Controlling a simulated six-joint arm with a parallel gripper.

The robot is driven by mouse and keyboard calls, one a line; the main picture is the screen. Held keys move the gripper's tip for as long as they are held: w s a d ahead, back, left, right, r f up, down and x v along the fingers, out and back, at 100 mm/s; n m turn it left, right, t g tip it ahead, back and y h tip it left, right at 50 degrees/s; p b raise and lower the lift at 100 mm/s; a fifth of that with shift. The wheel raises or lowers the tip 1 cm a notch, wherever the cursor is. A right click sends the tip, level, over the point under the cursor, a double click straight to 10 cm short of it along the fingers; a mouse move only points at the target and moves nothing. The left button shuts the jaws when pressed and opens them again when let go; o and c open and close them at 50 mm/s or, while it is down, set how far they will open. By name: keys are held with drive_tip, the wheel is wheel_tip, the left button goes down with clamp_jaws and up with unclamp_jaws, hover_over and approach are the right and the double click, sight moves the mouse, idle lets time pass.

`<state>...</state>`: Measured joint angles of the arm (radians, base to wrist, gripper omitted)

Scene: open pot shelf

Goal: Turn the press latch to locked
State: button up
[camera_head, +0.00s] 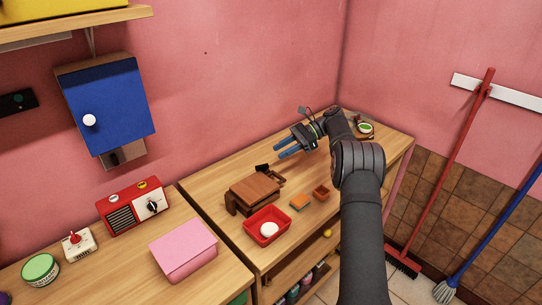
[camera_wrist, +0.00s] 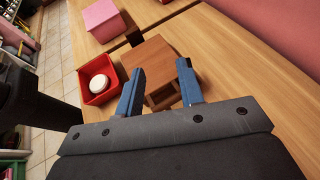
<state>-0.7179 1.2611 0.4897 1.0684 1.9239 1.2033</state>
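My gripper (camera_head: 280,152) has blue fingers and hovers above the bench, behind and to the right of the press. In the wrist view my gripper (camera_wrist: 160,66) is open and empty, its fingers apart. The press (camera_wrist: 152,58) shows beyond and between the fingertips, partly hidden by them.
A red tray (camera_head: 251,231) holding a round white thing (camera_head: 269,230) stands in front of the press. A pink box (camera_head: 184,250) and red radio (camera_head: 134,208) are left. The bench behind the press is clear.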

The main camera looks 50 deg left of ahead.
drive_tip(key=w+d+r, duration=0.2)
drive_tip(key=d+r, duration=0.1)
drive_tip(key=d, duration=0.2)
drive_tip(key=shift+w+d+r, duration=0.15)
drive_tip(key=shift+w+r, duration=0.1)
drive_tip(key=shift+w, duration=0.05)
drive_tip(key=o, duration=0.5)
drive_tip(key=shift+s, duration=0.1)
drive_tip(key=shift+o, duration=1.1)
drive_tip(key=s+a+n+t, duration=0.1)
drive_tip(key=s, duration=0.1)
drive_tip(key=s+a+n+t, duration=0.1)
drive_tip(key=a+n+t, duration=0.1)
drive_tip(key=shift+s+a+r+h, duration=0.1)
drive_tip(key=shift+s+r+h, duration=0.1)
drive_tip(key=shift+s+h, duration=0.2)
drive_tip(key=n+t, duration=1.1)
drive_tip(key=n, duration=0.4)
approach(262, 165)
drive_tip(key=x, duration=0.8)
drive_tip(key=shift+f, duration=0.1)
